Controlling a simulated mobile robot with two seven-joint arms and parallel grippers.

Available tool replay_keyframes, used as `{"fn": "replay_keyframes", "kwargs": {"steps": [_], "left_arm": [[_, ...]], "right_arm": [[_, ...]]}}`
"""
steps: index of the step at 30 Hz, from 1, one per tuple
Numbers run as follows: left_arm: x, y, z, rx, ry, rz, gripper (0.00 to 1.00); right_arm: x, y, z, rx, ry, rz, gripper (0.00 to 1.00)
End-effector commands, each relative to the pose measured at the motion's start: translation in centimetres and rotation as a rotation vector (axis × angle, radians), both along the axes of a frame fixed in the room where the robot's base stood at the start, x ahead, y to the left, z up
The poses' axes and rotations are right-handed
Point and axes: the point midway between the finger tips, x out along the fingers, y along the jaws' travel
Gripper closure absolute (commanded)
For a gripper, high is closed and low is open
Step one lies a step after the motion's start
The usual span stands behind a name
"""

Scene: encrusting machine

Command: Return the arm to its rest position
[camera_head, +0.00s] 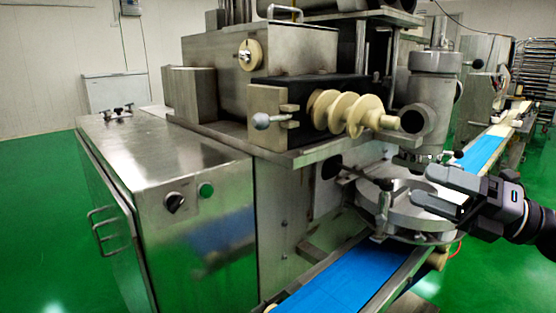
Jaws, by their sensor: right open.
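My right gripper (436,190) comes in from the right edge of the head view. Its jaws are open, with two dark-grey fingers pointing left and a gap between them. It is in front of the round metal plate assembly (408,220) of the encrusting machine (290,50). I cannot tell whether a finger touches the assembly. No object shows between the fingers. My left gripper is not in view.
A cream screw auger (345,111) sticks out from the machine's front. A blue conveyor belt (345,280) runs beneath the round plate. A steel cabinet (165,165) with a green button (206,190) stands at left. Green floor is clear at far left.

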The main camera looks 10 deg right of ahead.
Motion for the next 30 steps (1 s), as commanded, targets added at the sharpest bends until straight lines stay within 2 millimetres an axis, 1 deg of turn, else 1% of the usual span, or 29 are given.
{"fn": "replay_keyframes", "kwargs": {"steps": [1,2,4,5,6,8,9,11,12,14,15,17,18,21,24,27,30], "left_arm": [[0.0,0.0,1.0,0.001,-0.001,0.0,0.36],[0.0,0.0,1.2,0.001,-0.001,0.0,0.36],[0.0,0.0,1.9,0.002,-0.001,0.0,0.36],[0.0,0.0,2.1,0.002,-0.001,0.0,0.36],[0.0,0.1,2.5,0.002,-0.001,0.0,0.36],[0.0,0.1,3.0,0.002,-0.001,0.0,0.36],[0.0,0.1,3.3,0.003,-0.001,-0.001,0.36],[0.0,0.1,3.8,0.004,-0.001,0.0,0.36],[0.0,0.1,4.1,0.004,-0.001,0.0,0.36],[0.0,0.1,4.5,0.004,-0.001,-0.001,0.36],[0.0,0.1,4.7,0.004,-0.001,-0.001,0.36],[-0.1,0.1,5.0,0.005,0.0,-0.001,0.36],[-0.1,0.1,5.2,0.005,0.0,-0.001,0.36],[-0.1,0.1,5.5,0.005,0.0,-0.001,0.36],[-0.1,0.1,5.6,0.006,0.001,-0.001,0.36],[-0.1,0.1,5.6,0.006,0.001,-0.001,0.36],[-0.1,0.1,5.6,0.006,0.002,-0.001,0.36]], "right_arm": [[0.6,0.5,-2.2,0.161,0.099,-0.017,0.3],[0.9,0.7,-3.5,0.25,0.155,-0.034,0.3],[1.3,0.8,-7.0,0.455,0.294,-0.09,0.3],[1.4,0.9,-8.7,0.54,0.358,-0.119,0.3],[1.3,1.0,-11.1,0.65,0.446,-0.162,0.3],[0.8,1.3,-15.0,0.809,0.587,-0.235,0.3],[0.1,1.6,-17.9,0.912,0.686,-0.291,0.3],[-1.4,2.3,-22.2,1.056,0.837,-0.381,0.3],[-2.6,2.9,-24.9,1.142,0.936,-0.442,0.3],[-4.9,4.1,-28.6,1.255,1.076,-0.53,0.3],[-6.5,5.0,-30.8,1.32,1.165,-0.584,0.3],[-9.0,6.4,-33.6,1.403,1.287,-0.662,0.3],[-10.5,7.4,-35.1,1.449,1.359,-0.706,0.3],[-13.8,9.4,-37.8,1.533,1.503,-0.796,0.3],[-15.9,10.8,-39.2,1.578,1.59,-0.85,0.3],[-16.8,11.4,-39.8,1.597,1.629,-0.874,0.3],[-16.9,11.5,-39.9,1.599,1.635,-0.877,0.3]]}}
